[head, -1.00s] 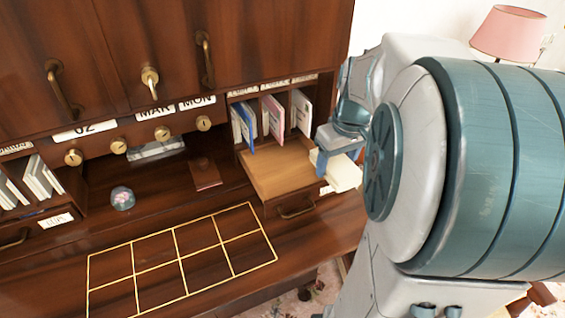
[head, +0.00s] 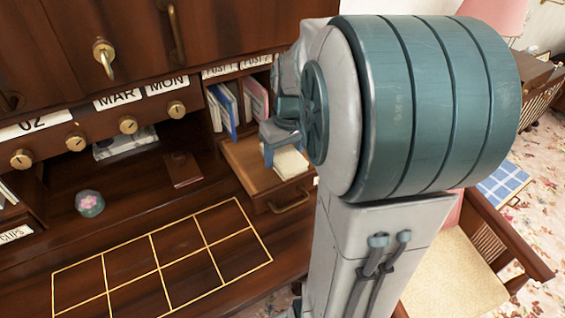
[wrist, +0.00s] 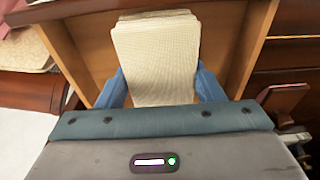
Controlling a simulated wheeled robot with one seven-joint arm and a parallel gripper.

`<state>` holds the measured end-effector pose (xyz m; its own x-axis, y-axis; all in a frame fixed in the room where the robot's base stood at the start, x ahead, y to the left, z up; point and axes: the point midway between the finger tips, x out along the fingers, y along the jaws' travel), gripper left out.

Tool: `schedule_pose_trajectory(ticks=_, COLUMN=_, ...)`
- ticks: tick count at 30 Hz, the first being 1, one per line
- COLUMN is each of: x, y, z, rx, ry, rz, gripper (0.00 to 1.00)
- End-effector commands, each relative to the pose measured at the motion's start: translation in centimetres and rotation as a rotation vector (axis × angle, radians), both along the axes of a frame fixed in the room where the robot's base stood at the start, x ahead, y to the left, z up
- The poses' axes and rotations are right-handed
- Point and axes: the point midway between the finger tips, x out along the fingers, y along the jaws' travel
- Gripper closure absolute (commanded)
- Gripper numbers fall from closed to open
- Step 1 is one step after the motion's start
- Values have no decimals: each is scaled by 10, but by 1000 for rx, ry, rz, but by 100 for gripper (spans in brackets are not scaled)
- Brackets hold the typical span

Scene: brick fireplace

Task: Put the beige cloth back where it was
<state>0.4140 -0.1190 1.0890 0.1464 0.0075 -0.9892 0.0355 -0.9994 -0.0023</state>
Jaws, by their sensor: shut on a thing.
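The beige cloth (head: 291,163) is a folded, flat, rectangular stack. In the wrist view the cloth (wrist: 155,52) lies between the blue fingers of my gripper (wrist: 161,86), which is shut on its near end. The open wooden drawer (head: 243,168) of the desk is under the cloth; its side walls show on both sides in the wrist view (wrist: 240,48). I cannot tell whether the cloth touches the drawer floor. In the head view my gripper (head: 272,150) is at the drawer's right part, and my arm hides part of it.
Upright folders (head: 228,108) stand in slots above the drawer. A gold-lined grid (head: 160,262) marks the clear desktop. A round paperweight (head: 90,203) and a small brown item (head: 183,169) lie behind it. A chair with a pale seat (head: 455,275) stands at right.

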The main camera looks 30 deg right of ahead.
Motion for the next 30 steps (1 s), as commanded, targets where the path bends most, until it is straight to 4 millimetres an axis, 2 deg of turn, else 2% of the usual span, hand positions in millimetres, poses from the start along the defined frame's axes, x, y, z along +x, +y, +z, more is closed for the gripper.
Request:
schedule_pose_trajectory(ticks=1, x=0, y=0, z=-14, rx=0, ry=1, rz=-1, gripper=60)
schedule_pose_trajectory(ticks=4, x=0, y=-1, z=-23, rx=0, ry=0, rz=-2, gripper=60)
schedule_pose_trajectory(ticks=17, x=0, y=-1, z=-28, rx=0, ry=0, rz=-1, gripper=60)
schedule_pose_trajectory(ticks=18, x=0, y=-1, z=-26, rx=0, ry=0, rz=-1, gripper=30)
schedule_pose_trajectory(ticks=20, x=0, y=-1, z=-26, rx=0, ry=0, rz=-1, gripper=17)
schedule_pose_trajectory(ticks=30, x=0, y=-1, z=-23, rx=0, ry=0, rz=-1, gripper=17)
